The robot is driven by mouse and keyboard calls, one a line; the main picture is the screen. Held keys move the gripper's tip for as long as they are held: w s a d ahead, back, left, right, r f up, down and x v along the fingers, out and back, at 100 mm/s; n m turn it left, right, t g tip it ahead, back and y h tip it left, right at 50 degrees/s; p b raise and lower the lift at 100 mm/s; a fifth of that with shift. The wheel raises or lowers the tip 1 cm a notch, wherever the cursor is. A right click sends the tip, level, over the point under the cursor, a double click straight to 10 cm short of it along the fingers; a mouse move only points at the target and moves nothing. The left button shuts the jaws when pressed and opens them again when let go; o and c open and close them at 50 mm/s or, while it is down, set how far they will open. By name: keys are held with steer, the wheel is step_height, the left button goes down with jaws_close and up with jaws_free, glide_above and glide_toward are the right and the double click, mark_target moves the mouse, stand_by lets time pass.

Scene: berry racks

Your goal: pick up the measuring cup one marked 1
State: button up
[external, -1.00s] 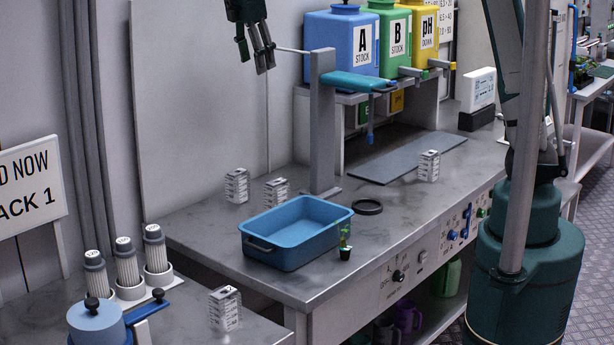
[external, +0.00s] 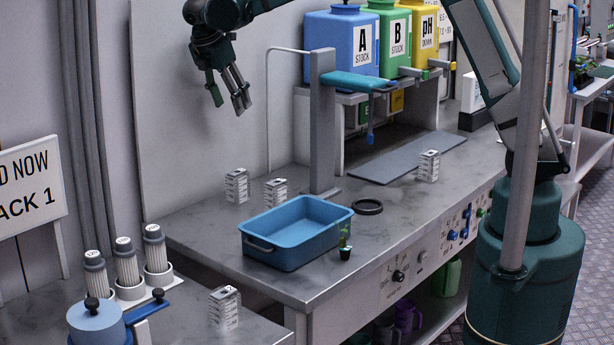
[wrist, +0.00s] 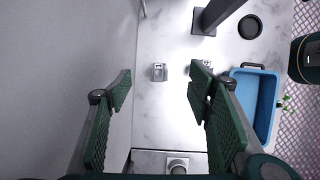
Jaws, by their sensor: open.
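Several small white measuring cups with dark markings stand upright. Two are behind the blue tray, a left one (external: 236,186) and a right one (external: 275,193). Another (external: 429,166) stands by the grey mat, and one (external: 224,309) is on the front left bench. I cannot read which is marked 1. My gripper (external: 229,97) is open and empty, high above the bench's back left. In the wrist view one cup (wrist: 159,72) shows between the fingertips (wrist: 161,84), far below. A second (wrist: 206,63) is partly hidden by the right finger.
The blue tray (external: 252,244) sits near the bench front with a small plant (external: 345,248) beside it. A black ring (external: 367,207) and a grey post (external: 323,130) stand near. Capped cylinders (external: 126,262) fill the front left rack. The wall is close on the left.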

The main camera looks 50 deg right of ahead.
mark_target(234, 174)
step_height(234, 174, down, 18)
steer(key=shift+f, duration=0.1)
steer(key=shift+x, duration=1.25)
steer(key=shift+a+x, duration=0.15)
steer(key=shift+x, duration=1.15)
steer(key=shift+a+x, duration=0.1)
steer(key=shift+x, duration=1.2)
steer(key=shift+w+f, duration=0.1)
steer(key=shift+w, duration=0.05)
steer(key=c, duration=1)
